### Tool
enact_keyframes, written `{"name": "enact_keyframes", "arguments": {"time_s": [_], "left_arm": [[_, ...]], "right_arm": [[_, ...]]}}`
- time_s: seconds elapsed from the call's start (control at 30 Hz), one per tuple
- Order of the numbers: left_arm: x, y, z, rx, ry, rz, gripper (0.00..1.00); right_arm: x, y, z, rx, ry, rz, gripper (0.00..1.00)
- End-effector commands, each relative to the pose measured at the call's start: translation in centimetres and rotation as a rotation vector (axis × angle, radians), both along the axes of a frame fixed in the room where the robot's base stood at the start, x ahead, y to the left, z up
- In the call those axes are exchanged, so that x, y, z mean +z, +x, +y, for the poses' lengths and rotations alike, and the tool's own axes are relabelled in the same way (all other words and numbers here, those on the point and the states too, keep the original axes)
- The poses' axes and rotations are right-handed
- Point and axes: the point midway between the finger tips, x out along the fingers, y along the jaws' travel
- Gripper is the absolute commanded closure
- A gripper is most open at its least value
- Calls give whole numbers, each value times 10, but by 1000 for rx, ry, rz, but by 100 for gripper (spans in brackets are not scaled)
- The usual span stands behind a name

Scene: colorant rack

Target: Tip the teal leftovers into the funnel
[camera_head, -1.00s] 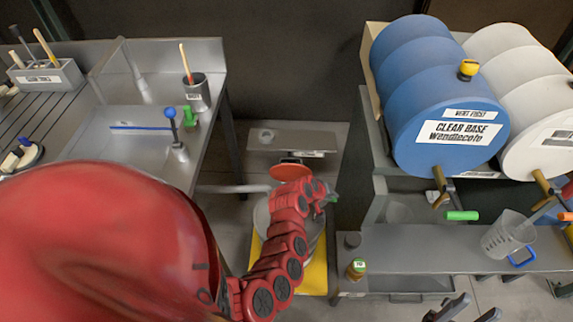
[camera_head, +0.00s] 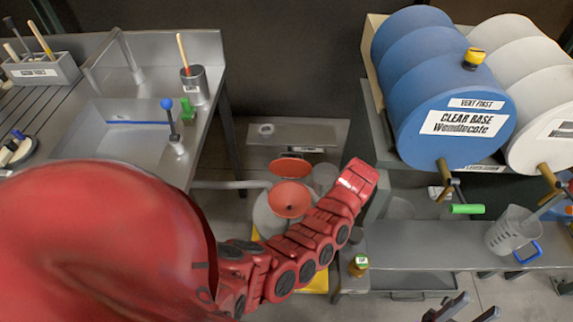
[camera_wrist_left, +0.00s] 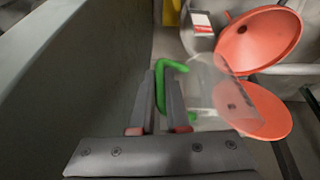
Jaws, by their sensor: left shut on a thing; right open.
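My left gripper (camera_wrist_left: 163,102) is shut on the green handle (camera_wrist_left: 172,66) of a clear jug (camera_wrist_left: 212,90), which looks blurred. I cannot make out teal liquid in it. In the left wrist view the jug is beside two orange-red round pieces, a cone-like funnel (camera_wrist_left: 268,36) and a disc (camera_wrist_left: 262,110) that it partly overlaps. In the head view the funnel (camera_head: 290,198) sits low in the middle with the disc (camera_head: 290,167) behind it. There my red left arm hides the left gripper. My right gripper (camera_head: 460,308) is open and empty at the bottom edge.
A grey bench (camera_head: 420,240) at right carries a small green-lidded jar (camera_head: 359,266) and a clear beaker (camera_head: 510,232) with a blue handle. A steel sink counter (camera_head: 125,140) is at left.

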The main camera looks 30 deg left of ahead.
Motion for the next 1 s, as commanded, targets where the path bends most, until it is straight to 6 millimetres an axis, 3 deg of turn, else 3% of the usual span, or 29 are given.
{"name": "enact_keyframes", "arguments": {"time_s": [0.47,0.8,1.0], "left_arm": [[35,2,-4,2,62,43,100],[76,2,-4,1,61,40,100],[77,1,-4,2,61,44,100]], "right_arm": [[6,0,0,0,0,0,56],[24,0,0,0,0,0,56],[23,0,0,0,0,0,56]]}}
